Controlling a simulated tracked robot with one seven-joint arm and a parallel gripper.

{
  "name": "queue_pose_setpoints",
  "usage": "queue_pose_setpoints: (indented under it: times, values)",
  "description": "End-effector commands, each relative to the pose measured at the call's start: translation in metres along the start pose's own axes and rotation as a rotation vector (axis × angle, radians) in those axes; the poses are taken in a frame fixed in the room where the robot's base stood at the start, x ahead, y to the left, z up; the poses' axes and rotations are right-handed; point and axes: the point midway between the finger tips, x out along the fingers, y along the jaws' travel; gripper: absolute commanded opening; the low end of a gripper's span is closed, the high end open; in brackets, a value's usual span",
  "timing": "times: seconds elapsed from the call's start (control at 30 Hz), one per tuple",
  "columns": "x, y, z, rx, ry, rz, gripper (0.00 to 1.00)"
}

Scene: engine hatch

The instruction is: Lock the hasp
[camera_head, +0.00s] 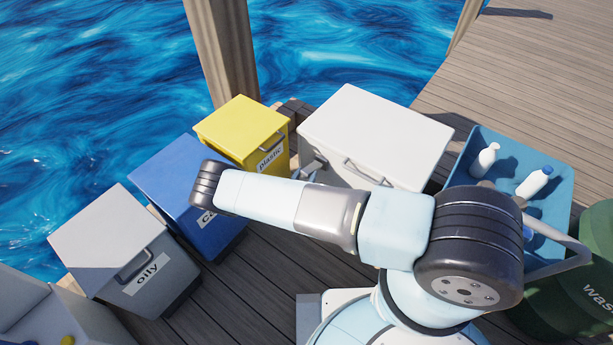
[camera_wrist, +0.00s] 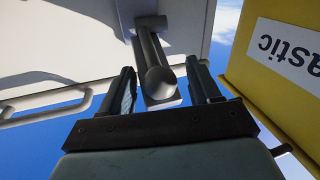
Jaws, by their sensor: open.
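In the wrist view, a grey metal hasp (camera_wrist: 158,80) with a rounded bar and a short cross-piece is fixed to the white box (camera_wrist: 60,35). The bar's round end points toward the camera. My gripper (camera_wrist: 160,68) is open, with one dark finger on each side of the hasp. A gap shows on both sides, and I cannot tell how deep the bar sits between the fingers. In the head view, the white box (camera_head: 375,125) has its lid down. There my arm largely hides the gripper and the hasp.
A yellow plastic bin (camera_wrist: 285,75) is close on the right in the wrist view; it also shows left of the white box in the head view (camera_head: 235,130). A box handle (camera_wrist: 45,100) is at left. Blue (camera_head: 175,180) and grey (camera_head: 110,240) bins stand further left. A blue crate (camera_head: 555,205) holds bottles.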

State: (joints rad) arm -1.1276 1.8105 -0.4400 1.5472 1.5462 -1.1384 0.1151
Motion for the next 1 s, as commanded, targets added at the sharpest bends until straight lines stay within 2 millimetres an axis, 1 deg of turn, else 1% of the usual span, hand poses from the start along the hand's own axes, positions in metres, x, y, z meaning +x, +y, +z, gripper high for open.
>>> queue_pose_setpoints:
  times: [0.17, 0.8, 0.83, 1.0]
  values:
    - [0.0, 0.0002, 0.0001, 0.0, 0.0, 0.0, 0.62]
    - [0.0002, 0.0005, 0.0001, 0.0, 0.0, 0.001, 0.02]
    - [0.0002, 0.0005, 0.0001, 0.0, 0.0, 0.001, 0.0]
    - [0.0003, 0.0006, 0.0, 0.0, 0.0, 0.001, 0.0]
